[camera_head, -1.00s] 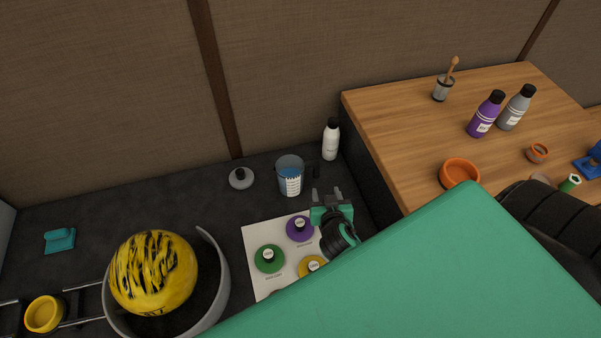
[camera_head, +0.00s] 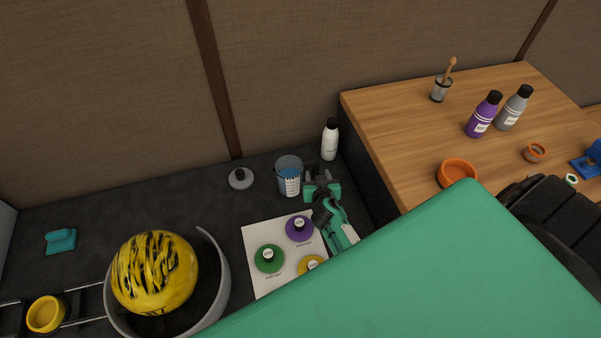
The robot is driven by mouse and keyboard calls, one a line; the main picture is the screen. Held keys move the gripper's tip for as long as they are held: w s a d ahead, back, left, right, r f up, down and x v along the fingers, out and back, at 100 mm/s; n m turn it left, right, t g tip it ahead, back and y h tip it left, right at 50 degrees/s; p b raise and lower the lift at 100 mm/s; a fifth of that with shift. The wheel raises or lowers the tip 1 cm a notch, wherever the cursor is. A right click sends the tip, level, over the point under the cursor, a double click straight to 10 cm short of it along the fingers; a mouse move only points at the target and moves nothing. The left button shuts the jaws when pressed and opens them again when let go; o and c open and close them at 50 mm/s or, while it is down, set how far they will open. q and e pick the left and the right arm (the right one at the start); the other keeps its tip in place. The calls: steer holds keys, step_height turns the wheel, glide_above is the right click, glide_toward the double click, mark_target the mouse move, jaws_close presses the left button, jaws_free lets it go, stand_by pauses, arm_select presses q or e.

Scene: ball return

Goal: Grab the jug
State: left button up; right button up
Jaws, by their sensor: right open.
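The jug (camera_head: 288,178) is a clear measuring jug with blue contents and a white label. It stands upright on the dark surface near the back wall. Its handle side, at the right, is largely hidden by my right gripper. My right gripper (camera_head: 319,176), green and black, is open at the right side of the jug, around where the handle is. I cannot tell whether the fingers touch it. My left gripper is not in view.
A white bottle (camera_head: 330,140) stands just behind the right gripper. A grey round weight (camera_head: 240,178) lies left of the jug. A white sheet (camera_head: 255,232) with coloured discs lies in front. A yellow ball (camera_head: 155,272) sits at left. The wooden table (camera_head: 400,125) rises at right.

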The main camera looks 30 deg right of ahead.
steer(key=shift+x, duration=1.35)
steer(key=shift+s, duration=0.1)
jaws_close()
steer(key=shift+r, duration=0.15)
